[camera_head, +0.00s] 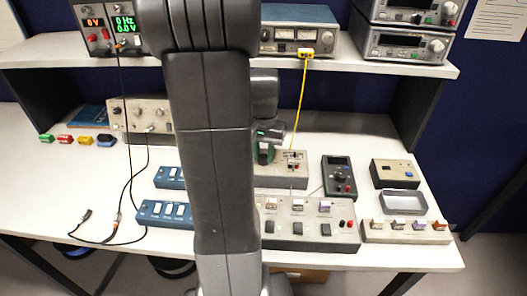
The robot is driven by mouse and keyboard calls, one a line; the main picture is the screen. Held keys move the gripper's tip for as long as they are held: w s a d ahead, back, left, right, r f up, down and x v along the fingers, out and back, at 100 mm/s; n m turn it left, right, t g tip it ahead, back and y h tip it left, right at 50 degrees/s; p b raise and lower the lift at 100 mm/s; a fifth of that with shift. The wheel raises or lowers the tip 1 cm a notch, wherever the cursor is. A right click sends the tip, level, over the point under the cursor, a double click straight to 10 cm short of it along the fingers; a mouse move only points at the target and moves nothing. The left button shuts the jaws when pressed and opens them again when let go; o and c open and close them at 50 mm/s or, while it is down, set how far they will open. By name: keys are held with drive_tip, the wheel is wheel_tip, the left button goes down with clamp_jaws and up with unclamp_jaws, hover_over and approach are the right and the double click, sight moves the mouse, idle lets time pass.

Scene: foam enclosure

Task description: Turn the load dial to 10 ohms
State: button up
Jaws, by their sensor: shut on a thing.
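My gripper (265,152) points down at the left part of a beige box (290,180) on the bench, partly hidden behind my own arm. It is shut on what appears to be the load dial there. The dial itself, its pointer and its scale are hidden by my gripper and arm, so I cannot read its setting. The box's right part shows small terminals with a yellow cable (301,95) running down to them from the shelf.
A handheld meter (339,177) stands right of the box. A wide switch panel (330,224) lies in front. Blue switch boxes (165,213) and black leads (105,238) are at left. An empty grey tray (403,213) is at right. The shelf (370,64) holds instruments above.

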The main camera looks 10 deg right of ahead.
sight(264, 156)
drive_tip(key=m, duration=0.6)
drive_tip(key=shift+r, duration=0.1)
drive_tip(key=shift+w+m, duration=0.1)
drive_tip(key=shift+m, duration=0.2)
idle(0.3)
drive_tip(key=o, duration=1)
wheel_tip(264, 156, up, 14)
drive_tip(key=shift+p, duration=0.35)
wheel_tip(264, 156, down, 14)
drive_tip(key=shift+f, duration=0.15)
